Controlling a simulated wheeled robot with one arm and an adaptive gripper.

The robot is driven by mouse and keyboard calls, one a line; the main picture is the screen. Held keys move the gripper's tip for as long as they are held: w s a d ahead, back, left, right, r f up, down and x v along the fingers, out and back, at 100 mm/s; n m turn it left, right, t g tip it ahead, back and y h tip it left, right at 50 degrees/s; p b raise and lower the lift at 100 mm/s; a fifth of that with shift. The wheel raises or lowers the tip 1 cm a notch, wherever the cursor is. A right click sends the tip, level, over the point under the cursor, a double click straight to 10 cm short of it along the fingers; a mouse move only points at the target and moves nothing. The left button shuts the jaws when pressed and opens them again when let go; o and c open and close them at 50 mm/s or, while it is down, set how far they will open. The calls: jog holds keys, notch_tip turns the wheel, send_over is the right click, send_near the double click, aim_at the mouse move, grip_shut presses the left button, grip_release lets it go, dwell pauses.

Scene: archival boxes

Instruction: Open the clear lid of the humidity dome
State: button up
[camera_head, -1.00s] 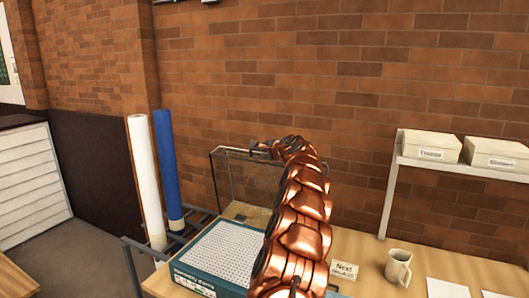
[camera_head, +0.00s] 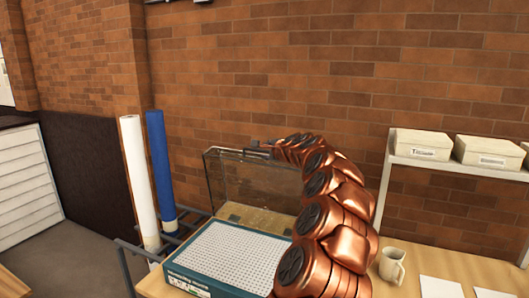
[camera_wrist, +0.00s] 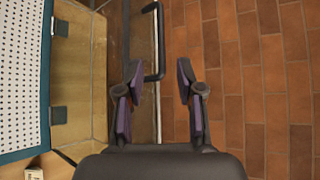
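The humidity dome has a teal base (camera_head: 180,278) with a white perforated top (camera_head: 235,255), on the wooden table. Its clear lid (camera_head: 240,185) is raised and stands about upright along the back of the base. In the wrist view the lid (camera_wrist: 124,50) is seen nearly edge-on, with a black bar handle (camera_wrist: 160,45) at its edge. My gripper (camera_wrist: 157,92) is open, its two fingers apart on either side of the lid's edge line. The handle lies just ahead of the left finger; whether they touch I cannot tell. In the head view my arm hides the lid's right side.
A brick wall (camera_head: 270,70) rises close behind the lid. A white roll (camera_head: 138,180) and a blue roll (camera_head: 161,165) stand at the left. A mug (camera_head: 392,266) and white sheets (camera_head: 440,291) lie right of my arm, below a shelf with boxes (camera_head: 422,144).

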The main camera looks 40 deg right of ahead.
jog(key=shift+v, duration=0.85)
jog(key=w+a+n+y, duration=0.2)
jog(key=a+n, duration=0.1)
jog(key=a, duration=0.5)
jog(key=w+a+n+y, duration=0.2)
jog(key=a, duration=0.7)
jog(key=s+a+f+n+g+y, duration=0.2)
jog(key=s+a+n, duration=0.15)
jog(key=a, duration=0.55)
jog(key=s+a+f+n+g+y, duration=0.1)
jog(key=s+a+f+n+g, duration=0.2)
jog(key=a, duration=0.6)
jog(key=s+a+f+n+g+y, duration=0.1)
jog(key=s+a+n+y, duration=0.2)
jog(key=a, duration=0.7)
jog(key=s+a+f+n+g+h+b, duration=0.1)
jog(key=s+a+f+n+g, duration=0.2)
jog(key=s, duration=0.5)
jog(key=s+a+f+n+g+h, duration=0.1)
jog(key=s+a+f+n, duration=0.25)
jog(key=s, duration=0.55)
jog(key=s+a+f+n+g+h+b, duration=0.1)
jog(key=s+a+f+n+g, duration=0.15)
jog(key=s+f, duration=0.4)
jog(key=s+d+f+n+g+h, duration=0.2)
jog(key=s+d+g, duration=0.1)
jog(key=s, duration=1.1)
jog(key=shift+s, duration=0.25)
